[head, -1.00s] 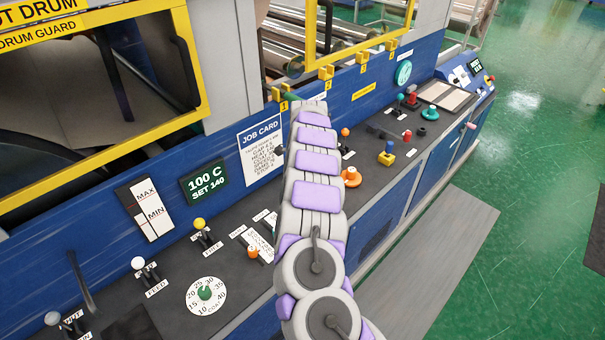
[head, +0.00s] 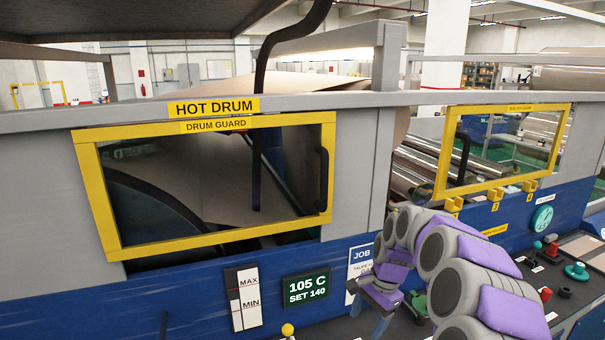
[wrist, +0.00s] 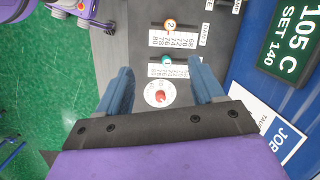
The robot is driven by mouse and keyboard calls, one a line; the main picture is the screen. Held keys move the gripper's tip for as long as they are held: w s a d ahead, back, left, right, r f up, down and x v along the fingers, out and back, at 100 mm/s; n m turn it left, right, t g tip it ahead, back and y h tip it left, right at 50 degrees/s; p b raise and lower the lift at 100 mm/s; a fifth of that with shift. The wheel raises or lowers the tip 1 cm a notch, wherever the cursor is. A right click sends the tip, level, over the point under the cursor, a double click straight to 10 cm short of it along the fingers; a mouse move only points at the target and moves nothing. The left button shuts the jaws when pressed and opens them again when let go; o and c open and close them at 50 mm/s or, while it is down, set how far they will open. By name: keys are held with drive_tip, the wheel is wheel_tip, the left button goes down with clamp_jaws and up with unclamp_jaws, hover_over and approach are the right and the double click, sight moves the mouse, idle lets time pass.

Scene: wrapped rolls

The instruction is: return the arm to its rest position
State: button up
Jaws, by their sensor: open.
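My arm is bent in front of the blue machine at the lower right of the head view. My gripper (head: 370,314) points down over the dark control panel, partly hidden by my own arm links. In the wrist view my gripper (wrist: 162,80) shows two blue fingers spread well apart with nothing between them. The fingers look clear of these controls, though the exact height cannot be told.
The job card (head: 361,262) is partly hidden behind my arm. A display (head: 306,287) reads 105 C, SET 140. The yellow-framed drum guard (head: 88,185) covers the hot drum opening. Teal and red knobs (head: 577,270) stand at right. Green floor (wrist: 60,100) shows left in the wrist view.

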drive_tip(key=s+a+n+g+h+b, duration=0.1)
drive_tip(key=s+a+n+b, duration=0.2)
drive_tip(key=s, duration=1)
drive_tip(key=s+a+n+b, duration=0.15)
drive_tip(key=s+n, duration=0.45)
drive_tip(key=s, duration=0.7)
drive_tip(key=s+d+f+n+b, duration=0.1)
drive_tip(key=s+f, duration=0.1)
drive_tip(key=s, duration=0.5)
drive_tip(key=s+d+f+n+h+b, duration=0.1)
drive_tip(key=s+f, duration=0.1)
drive_tip(key=s, duration=0.4)
drive_tip(key=shift+s+d+g+b, duration=0.3)
drive_tip(key=shift+s+d+b, duration=0.05)
drive_tip(key=shift+s+b, duration=0.05)
